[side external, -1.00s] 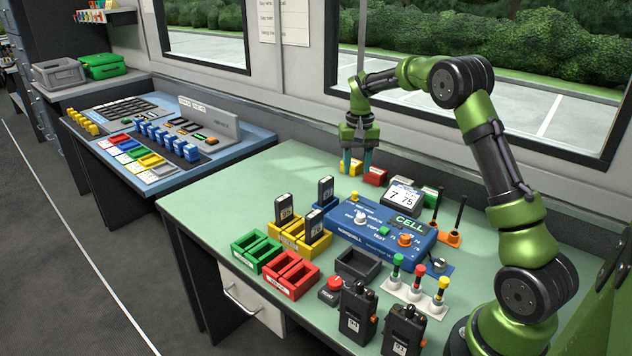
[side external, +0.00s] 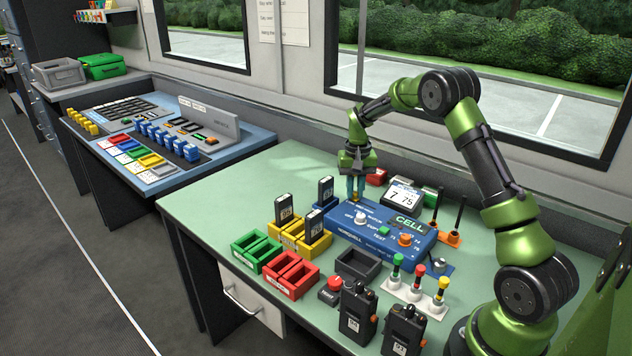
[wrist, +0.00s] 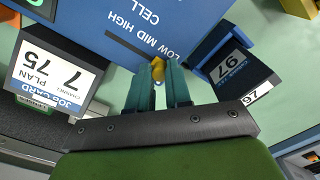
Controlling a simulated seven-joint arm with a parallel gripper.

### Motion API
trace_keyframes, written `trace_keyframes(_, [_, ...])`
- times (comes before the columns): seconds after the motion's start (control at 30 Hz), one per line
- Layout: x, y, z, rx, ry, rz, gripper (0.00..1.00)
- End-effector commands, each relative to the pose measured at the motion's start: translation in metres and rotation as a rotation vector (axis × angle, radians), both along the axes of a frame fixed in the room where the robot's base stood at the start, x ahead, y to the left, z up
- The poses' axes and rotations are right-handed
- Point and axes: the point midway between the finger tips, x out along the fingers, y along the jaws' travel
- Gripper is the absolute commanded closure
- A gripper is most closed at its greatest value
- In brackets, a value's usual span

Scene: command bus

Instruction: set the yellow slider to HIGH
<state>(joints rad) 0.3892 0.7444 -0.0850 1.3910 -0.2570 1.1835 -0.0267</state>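The yellow slider (wrist: 158,68) is a small knob at the edge of the blue command console (side external: 383,232). In the wrist view the printed words LOW, MID and HIGH run beside it, upside down, and the knob is nearest LOW. My gripper (side external: 356,196) points down over the console's back left corner. In the wrist view my gripper (wrist: 158,76) has one teal finger on each side of the knob, with no clear gap, so it looks shut on it.
A job card display (side external: 403,195) reading 7 75 and a red block (side external: 376,177) stand behind the console. Yellow trays (side external: 290,240) with upright dark modules stand to its left; one module (wrist: 225,62) shows close by in the wrist view. A grey tray (side external: 357,264) lies in front.

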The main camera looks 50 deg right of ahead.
Motion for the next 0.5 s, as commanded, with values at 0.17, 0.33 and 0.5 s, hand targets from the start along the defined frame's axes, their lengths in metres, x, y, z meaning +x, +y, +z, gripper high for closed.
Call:
trace_keyframes(0.17, [0.0001, 0.0000, 0.0004, 0.000, 0.000, 0.000, 1.00])
trace_keyframes(0.33, [0.0002, 0.0001, 0.0005, 0.000, 0.000, 0.000, 1.00])
trace_keyframes(0.5, [-0.0072, -0.0001, 0.0011, 0.001, 0.001, -0.001, 1.00])
